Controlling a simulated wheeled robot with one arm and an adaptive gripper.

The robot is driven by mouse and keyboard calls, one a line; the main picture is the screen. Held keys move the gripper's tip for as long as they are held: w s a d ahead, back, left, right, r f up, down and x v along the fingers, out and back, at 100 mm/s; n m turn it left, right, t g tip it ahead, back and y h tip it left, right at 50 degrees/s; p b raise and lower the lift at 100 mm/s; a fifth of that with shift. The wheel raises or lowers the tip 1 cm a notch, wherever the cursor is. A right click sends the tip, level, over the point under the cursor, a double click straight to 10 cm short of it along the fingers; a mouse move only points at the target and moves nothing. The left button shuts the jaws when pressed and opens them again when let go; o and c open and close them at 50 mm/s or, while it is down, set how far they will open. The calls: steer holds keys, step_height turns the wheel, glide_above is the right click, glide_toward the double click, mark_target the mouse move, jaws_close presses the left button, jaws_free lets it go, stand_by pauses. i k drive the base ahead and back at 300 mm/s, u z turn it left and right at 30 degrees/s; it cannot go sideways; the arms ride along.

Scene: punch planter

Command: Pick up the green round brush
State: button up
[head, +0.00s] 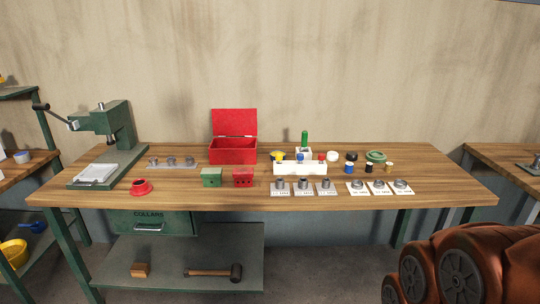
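A green upright cylinder (304,138) stands in a small white block (304,153) on the workbench, behind a long white holder. It looks like a round brush handle, but any bristles are hidden or too small to tell. A flat green round thing (376,156) lies further right on the bench; I cannot tell whether it is a brush or a dish. My gripper is not in view. Reddish-brown arm links, which look like mine, fill the lower right corner.
Small metal pieces on white cards (303,189), small jars (369,168), an open red box (233,152), a red block (243,177), a green block (211,177) and a green press (110,135) share the bench. The bench's right end is clear.

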mark_target(304, 147)
steer(key=u, duration=0.5)
steer(key=i, duration=2.45)
steer(key=z, duration=0.35)
